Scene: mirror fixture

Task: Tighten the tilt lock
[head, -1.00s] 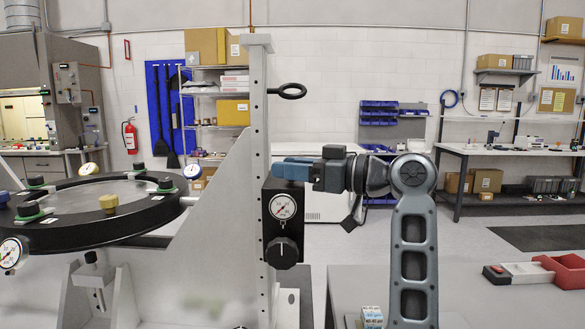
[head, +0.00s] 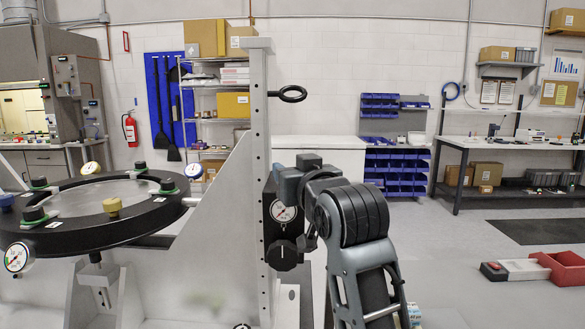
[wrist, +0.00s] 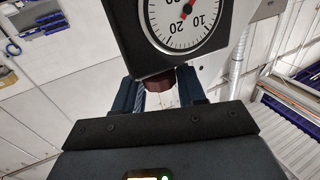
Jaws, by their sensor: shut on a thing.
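The mirror fixture has a round black frame (head: 95,232) at the left and a light grey upright plate (head: 258,150). A black box (head: 268,232) on the upright carries a dial gauge (head: 283,208), with a black knob (head: 284,254) below it. In the wrist view the gauge face (wrist: 185,18) appears upside down. A dark red knob (wrist: 158,84) sits at the box's edge, between my fingers. My gripper (head: 284,182) is at the top of the box, shut on this dark red knob. No label shows whether it is the tilt lock. The gripper hides it in the head view.
A ring-ended rod (head: 290,93) sticks out from the upright above my gripper. Blue bins (head: 397,175) and a workbench (head: 500,145) stand well behind.

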